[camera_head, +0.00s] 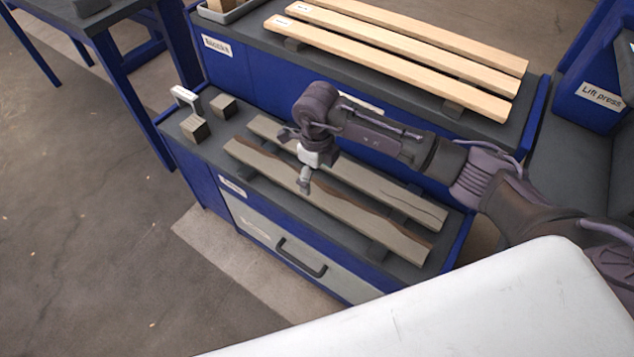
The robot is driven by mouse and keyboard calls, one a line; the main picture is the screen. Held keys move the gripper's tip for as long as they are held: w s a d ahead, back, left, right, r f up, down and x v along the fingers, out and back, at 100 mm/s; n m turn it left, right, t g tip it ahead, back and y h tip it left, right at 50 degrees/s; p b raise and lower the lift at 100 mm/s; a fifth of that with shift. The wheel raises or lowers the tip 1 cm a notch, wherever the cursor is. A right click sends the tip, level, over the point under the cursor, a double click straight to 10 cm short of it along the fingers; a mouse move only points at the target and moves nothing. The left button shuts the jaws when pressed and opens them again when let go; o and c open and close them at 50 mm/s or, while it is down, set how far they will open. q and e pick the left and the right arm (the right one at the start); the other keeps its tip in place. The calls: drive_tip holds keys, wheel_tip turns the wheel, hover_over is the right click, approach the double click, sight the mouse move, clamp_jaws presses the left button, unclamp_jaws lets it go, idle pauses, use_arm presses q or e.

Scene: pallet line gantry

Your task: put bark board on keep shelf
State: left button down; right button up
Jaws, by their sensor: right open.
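The board with a dark brown bark-like edge (358,215) lies on spacers at the front of the lower dark-topped blue bench. A second greyish board (395,195), with a dark crack line, lies behind it. My right gripper (305,188) is open and points down at the front board, left of its middle. I cannot tell whether its fingers touch the board. My arm hides part of the rear board. My left gripper is not in view. No label that I can read says keep shelf; the label on the lower bench (233,187) is too small to read.
Several pale clean boards (400,55) lie on the higher bench behind. Two small wood blocks (195,128) and a light upright bracket (185,96) stand at the lower bench's left end. A drawer with a dark handle (301,258) is below. The lift press (600,95) stands right.

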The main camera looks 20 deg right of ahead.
sight(317, 191)
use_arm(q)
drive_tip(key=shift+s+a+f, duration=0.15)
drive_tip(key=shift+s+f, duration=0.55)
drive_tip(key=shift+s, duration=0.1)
use_arm(e)
wheel_tip(317, 191, up, 7)
drive_tip(key=shift+f, duration=0.15)
use_arm(q)
drive_tip(key=shift+p, duration=0.35)
